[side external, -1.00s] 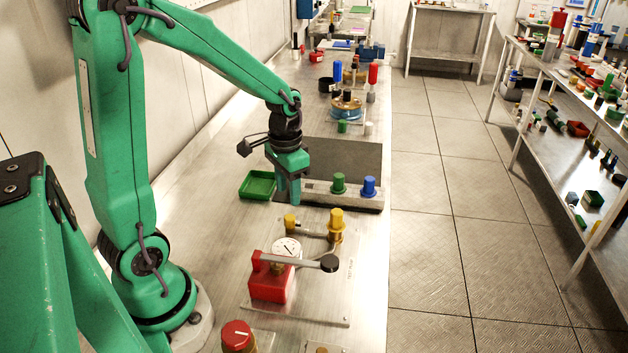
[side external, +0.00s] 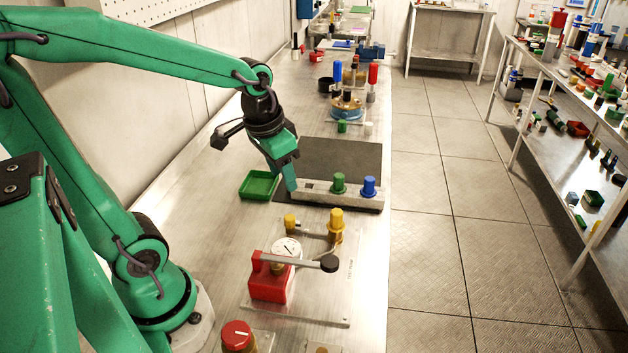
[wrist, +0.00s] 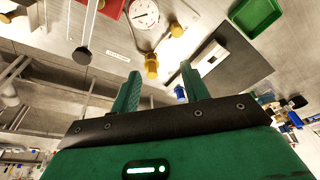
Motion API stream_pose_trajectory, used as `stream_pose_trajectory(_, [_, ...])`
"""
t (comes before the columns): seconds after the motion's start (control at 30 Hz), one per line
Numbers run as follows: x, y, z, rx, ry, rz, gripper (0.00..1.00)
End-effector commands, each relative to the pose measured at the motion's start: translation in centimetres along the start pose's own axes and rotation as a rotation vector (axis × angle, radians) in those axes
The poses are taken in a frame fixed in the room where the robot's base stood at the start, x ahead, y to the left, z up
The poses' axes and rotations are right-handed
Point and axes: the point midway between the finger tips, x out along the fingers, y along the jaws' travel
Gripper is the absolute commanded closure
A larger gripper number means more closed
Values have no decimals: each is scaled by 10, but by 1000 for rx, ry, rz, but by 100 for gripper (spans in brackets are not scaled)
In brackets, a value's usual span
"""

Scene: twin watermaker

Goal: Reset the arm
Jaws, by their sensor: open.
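My gripper (side external: 288,177) is open and empty in the side view, tilted, with its fingertips above the left end of the metal block holding the green and blue caps. In the wrist view my gripper (wrist: 158,82) shows two green fingers spread apart with nothing between them.
A green tray (side external: 260,186) lies left of the metal block (side external: 318,192), which bears a green cap (side external: 339,183) and a blue cap (side external: 369,187). Nearer stands a red gauge pump (side external: 272,276) with a black-knobbed lever. Yellow fittings (side external: 336,225) stand beside it.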

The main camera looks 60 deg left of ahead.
Motion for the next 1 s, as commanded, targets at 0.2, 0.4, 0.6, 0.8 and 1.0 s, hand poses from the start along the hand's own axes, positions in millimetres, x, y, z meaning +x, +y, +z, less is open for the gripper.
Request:
stream_pose_trajectory(0.2, [-30,16,16,-1,101,3,55])
stream_pose_trajectory(0.4, [-50,28,32,-8,183,13,55])
stream_pose_trajectory(0.6, [-62,35,44,-13,242,24,55])
stream_pose_trajectory(0.8, [-65,37,49,-15,260,29,55])
stream_pose_trajectory(1.0, [-65,37,49,-16,260,29,55])
